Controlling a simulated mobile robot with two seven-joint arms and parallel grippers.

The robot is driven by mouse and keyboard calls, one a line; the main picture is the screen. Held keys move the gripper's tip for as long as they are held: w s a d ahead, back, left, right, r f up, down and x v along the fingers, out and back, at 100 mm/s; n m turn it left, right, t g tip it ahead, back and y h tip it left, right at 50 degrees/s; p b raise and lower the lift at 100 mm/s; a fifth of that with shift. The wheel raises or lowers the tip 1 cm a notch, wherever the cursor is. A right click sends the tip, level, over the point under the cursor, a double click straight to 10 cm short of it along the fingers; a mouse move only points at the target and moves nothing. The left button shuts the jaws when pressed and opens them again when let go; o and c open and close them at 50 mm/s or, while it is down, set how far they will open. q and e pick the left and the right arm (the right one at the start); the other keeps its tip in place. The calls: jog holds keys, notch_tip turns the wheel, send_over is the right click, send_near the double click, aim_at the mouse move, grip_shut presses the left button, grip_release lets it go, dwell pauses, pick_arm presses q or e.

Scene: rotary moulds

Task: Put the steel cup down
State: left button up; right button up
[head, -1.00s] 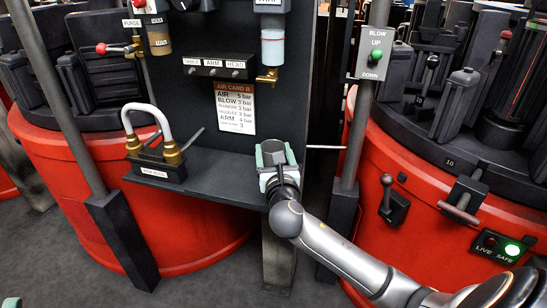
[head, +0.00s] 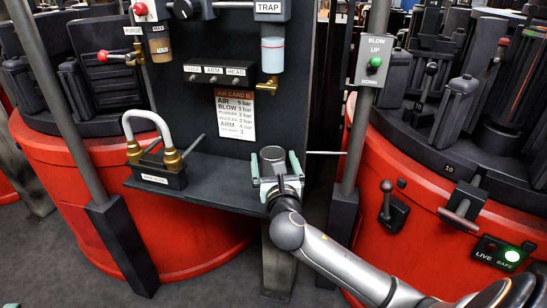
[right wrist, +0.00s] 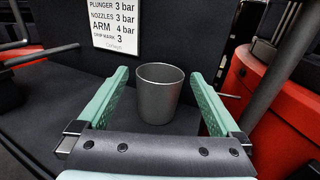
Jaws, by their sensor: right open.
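The steel cup (head: 271,160) stands upright on the right part of the dark shelf (head: 215,190), under the panel. It also shows in the right wrist view (right wrist: 160,95), standing between my right gripper's green fingers. My right gripper (head: 277,168) is open, with a gap between each finger and the cup. The cup's lower part is hidden by the gripper in the head view. My left gripper is not in view.
The dark panel with the white card (head: 235,114) rises behind the shelf. A hose fitting block (head: 158,176) sits on the shelf's left. A trap jar (head: 272,54) and brass tap (head: 267,87) hang above the cup. A grey post (head: 362,130) stands to the right.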

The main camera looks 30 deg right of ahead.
jog(key=p+v, duration=0.1)
jog(key=v, duration=0.9)
jog(key=shift+p, duration=0.4)
jog(key=shift+s+a, duration=0.1)
jog(key=shift+s, duration=0.1)
jog(key=shift+s+a, duration=0.1)
jog(key=shift+a, duration=0.2)
jog(key=s+a+r+m+t+y, duration=0.1)
jog(key=a+r+m+t+y, duration=0.1)
jog(key=a+m+y, duration=0.35)
jog(key=s+a+r+m+t+y, duration=0.1)
jog(key=s+a+m+y, duration=0.1)
jog(key=a+y, duration=0.55)
jog(key=s+a+r+m+t+y, duration=0.3)
jog(key=s+r+m+y, duration=0.7)
jog(key=s+r, duration=0.1)
jog(key=shift+r, duration=0.9)
jog(key=shift+w+m, duration=0.1)
jog(key=shift+m, duration=0.15)
